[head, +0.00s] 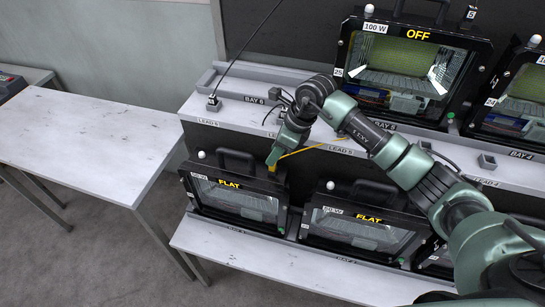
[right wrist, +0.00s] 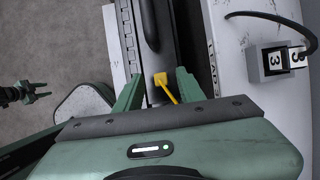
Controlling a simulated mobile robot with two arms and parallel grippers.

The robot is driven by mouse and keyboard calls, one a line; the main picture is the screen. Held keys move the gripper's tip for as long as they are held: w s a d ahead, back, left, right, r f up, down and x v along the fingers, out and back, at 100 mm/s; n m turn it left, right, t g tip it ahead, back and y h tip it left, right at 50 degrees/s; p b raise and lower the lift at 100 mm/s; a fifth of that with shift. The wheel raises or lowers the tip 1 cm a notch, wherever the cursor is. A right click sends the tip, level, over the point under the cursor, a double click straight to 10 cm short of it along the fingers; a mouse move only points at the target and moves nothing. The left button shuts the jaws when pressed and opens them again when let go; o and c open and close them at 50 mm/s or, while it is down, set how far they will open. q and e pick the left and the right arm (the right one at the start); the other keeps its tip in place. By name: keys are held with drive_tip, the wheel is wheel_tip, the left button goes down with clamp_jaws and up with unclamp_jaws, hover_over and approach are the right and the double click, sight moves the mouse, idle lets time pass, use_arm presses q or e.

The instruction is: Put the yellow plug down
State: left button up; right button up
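The yellow plug (right wrist: 160,79) is at the top edge of a black floodlight housing. Its yellow cable runs toward my right gripper's body in the right wrist view and away to the right in the head view. My right gripper (right wrist: 159,88) is open, with one green finger on each side of the plug and a gap on both sides. In the head view, my right gripper (head: 274,157) is low over the right top corner of the front left housing (head: 237,199), marked FLAT, and mostly hides the plug. My left gripper (right wrist: 40,92) shows small in the right wrist view, fingers apart and empty.
A second FLAT housing (head: 355,225) stands to the right. A housing marked OFF (head: 412,68) stands on the upper shelf. A mostly bare table (head: 85,145) stands left.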

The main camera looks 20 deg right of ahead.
drive_tip(key=b+v, duration=0.2)
drive_tip(key=v, duration=0.7)
drive_tip(key=shift+r+b, duration=0.2)
drive_tip(key=shift+b, duration=0.2)
drive_tip(key=shift+s+d, duration=0.1)
